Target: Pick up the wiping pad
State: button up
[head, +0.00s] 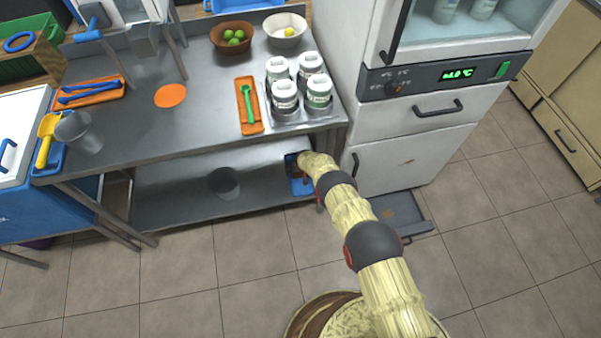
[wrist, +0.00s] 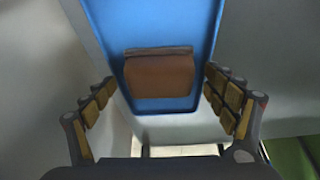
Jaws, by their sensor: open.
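The wiping pad (wrist: 160,75) is a brown block with a darker strip along its far edge. In the wrist view it lies on a blue tray (wrist: 207,20) and is centred ahead of my gripper (wrist: 160,105). The gripper is open, with one finger on each side of the pad's line and no visible contact. In the head view the blue tray (head: 301,187) is on the lower shelf at its right end. My arm reaches down there and hides the pad and most of the gripper.
The steel table's upper top (head: 200,115) overhangs the lower shelf (head: 180,190). A grey cup (head: 224,182) stands on the shelf to the left. A white cabinet (head: 405,155) stands close on the right. An orange tray (head: 248,105) and white jars (head: 285,96) are on the top.

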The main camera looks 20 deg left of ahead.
jog(key=shift+c, duration=1)
jog(key=c, duration=1.1)
notch_tip(320, 180, up, 10)
jog(key=p, duration=0.3)
jog(key=o, duration=0.6)
jog(key=c, duration=0.4)
